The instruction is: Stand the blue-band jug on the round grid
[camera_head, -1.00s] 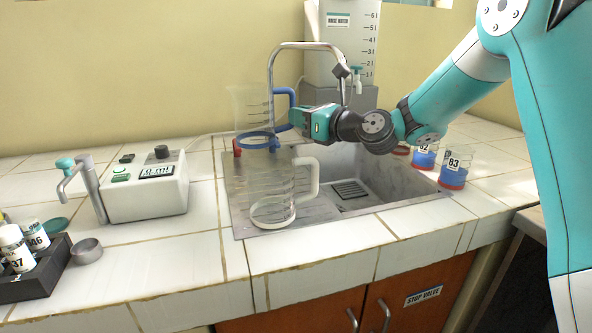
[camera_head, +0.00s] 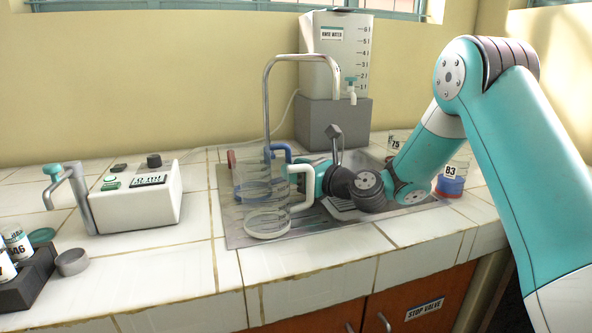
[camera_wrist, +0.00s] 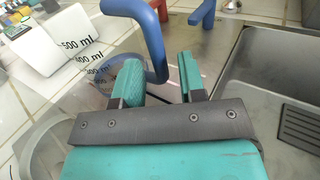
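The blue-band jug (camera_head: 240,168) is clear with a blue handle. In the head view it is low over the drainboard, partly hidden behind a clear white-handled jug (camera_head: 266,205). My gripper (camera_head: 308,176) is at its right side, partly hidden by the white handle. In the wrist view the blue handle (camera_wrist: 151,38) passes between the two fingers of my gripper (camera_wrist: 160,82), with a visible gap to the right finger. The fingers look open. The blue-band jug's base is hidden, so I cannot tell what it rests on. I cannot make out the round grid.
The white-handled jug stands close in front. The sink (camera_wrist: 285,80) is at the right, with a tall faucet (camera_head: 266,100) behind. A control box (camera_head: 140,198) stands left on the tiles.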

